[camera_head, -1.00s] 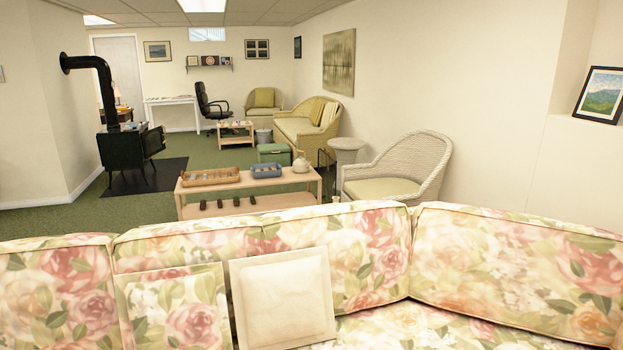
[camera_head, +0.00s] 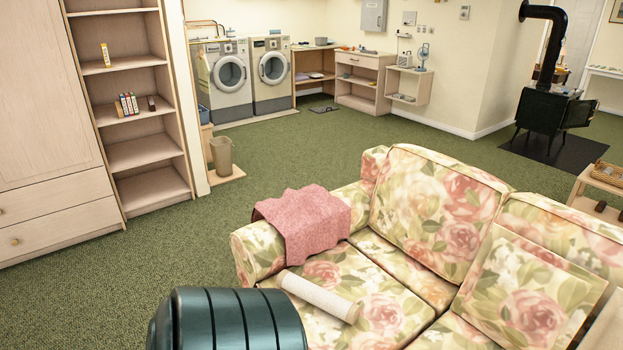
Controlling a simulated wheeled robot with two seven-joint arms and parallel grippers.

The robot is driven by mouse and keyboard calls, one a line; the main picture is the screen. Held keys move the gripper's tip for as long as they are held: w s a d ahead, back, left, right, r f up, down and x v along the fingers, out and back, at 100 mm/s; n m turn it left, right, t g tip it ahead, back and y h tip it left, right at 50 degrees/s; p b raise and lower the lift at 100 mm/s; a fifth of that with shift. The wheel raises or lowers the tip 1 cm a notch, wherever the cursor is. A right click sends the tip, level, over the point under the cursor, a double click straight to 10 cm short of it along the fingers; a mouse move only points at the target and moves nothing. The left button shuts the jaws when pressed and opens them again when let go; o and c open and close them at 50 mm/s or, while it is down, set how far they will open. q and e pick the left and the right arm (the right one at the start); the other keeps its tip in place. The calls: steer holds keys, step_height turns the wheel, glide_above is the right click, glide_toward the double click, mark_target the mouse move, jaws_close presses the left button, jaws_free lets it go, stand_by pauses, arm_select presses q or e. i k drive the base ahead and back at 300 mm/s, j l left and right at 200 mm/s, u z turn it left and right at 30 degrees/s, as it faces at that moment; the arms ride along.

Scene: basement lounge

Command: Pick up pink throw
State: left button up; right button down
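The pink throw (camera_head: 305,222) lies draped over the left armrest of the floral sofa (camera_head: 440,215). Its front part hangs down the inner side of the arm towards the seat. Neither of my grippers shows in the head view.
A pale cylindrical roll (camera_head: 318,296) lies on the sofa seat near the throw. A dark green ribbed rounded object (camera_head: 228,320) stands at the bottom edge, close in front of the sofa. Green carpet (camera_head: 190,245) is open left of the sofa, towards the shelf unit (camera_head: 137,153).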

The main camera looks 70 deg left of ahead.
mark_target(310, 220)
steer(key=u, duration=2.3)
steer(key=i+j+z, duration=0.55)
steer(key=j, duration=0.2)
steer(key=i+j+z, duration=0.15)
steer(key=j+z, duration=0.15)
steer(key=j, duration=0.15)
steer(key=i+j+z, duration=0.1)
steer(key=j+z, duration=0.25)
steer(key=j, duration=0.25)
steer(key=j+z, duration=0.3)
steer(key=j, duration=0.3)
